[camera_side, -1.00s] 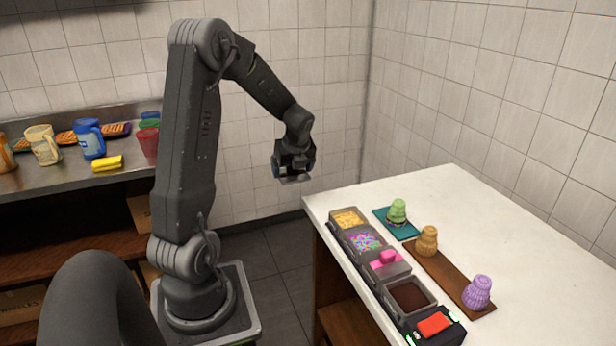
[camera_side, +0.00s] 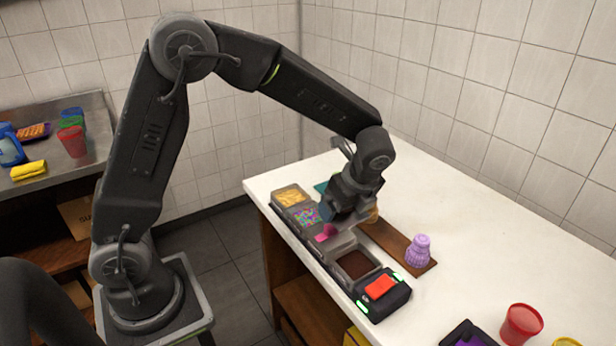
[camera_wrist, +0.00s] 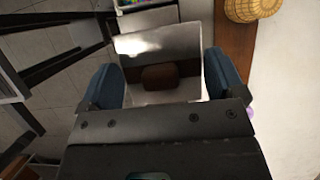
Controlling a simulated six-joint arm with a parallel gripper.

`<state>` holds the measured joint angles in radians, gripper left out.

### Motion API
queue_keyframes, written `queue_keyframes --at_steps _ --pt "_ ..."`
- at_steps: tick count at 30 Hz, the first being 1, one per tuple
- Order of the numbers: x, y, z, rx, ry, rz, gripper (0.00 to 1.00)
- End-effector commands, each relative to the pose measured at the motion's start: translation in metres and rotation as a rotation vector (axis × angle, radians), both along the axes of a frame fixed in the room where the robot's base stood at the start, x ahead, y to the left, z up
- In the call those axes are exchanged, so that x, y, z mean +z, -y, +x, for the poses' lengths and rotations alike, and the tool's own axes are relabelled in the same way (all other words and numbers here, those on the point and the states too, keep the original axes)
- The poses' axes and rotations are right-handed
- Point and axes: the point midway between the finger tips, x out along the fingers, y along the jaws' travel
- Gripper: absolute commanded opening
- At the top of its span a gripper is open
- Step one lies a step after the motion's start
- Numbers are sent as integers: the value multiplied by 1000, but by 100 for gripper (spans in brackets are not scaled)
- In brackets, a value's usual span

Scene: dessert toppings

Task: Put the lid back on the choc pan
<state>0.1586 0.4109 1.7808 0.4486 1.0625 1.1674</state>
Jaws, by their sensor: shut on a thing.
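The choc pan (camera_side: 356,264) is open in the side view, with dark brown contents, near the front end of the row of pans. My gripper (camera_side: 345,212) is over the row, just behind the choc pan, near a pink-handled lid (camera_side: 326,232). In the wrist view my gripper (camera_wrist: 160,80) has its blue fingertips on either side of a shiny metal lid (camera_wrist: 140,45) with a brown handle (camera_wrist: 160,77), and is shut on it. The fingers and the held lid are hard to make out in the side view. The choc pan cannot be made out in the wrist view.
Pans of yellow bits (camera_side: 291,197) and coloured sprinkles (camera_side: 307,215) stand farther back. A black box with a red top (camera_side: 380,287) adjoins the choc pan. A brown board (camera_side: 395,240) with a purple dessert (camera_side: 418,250) lies to the right. A red cup (camera_side: 521,324) stands at front right.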

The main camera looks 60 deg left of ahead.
Motion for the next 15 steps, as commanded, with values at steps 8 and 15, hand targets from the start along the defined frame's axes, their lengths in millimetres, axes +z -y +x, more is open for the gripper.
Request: queue_keyframes --at_steps 8,15 --pt "1 65 -14 -4 1 0 65" --pt "-7 71 -16 0 -1 0 65"
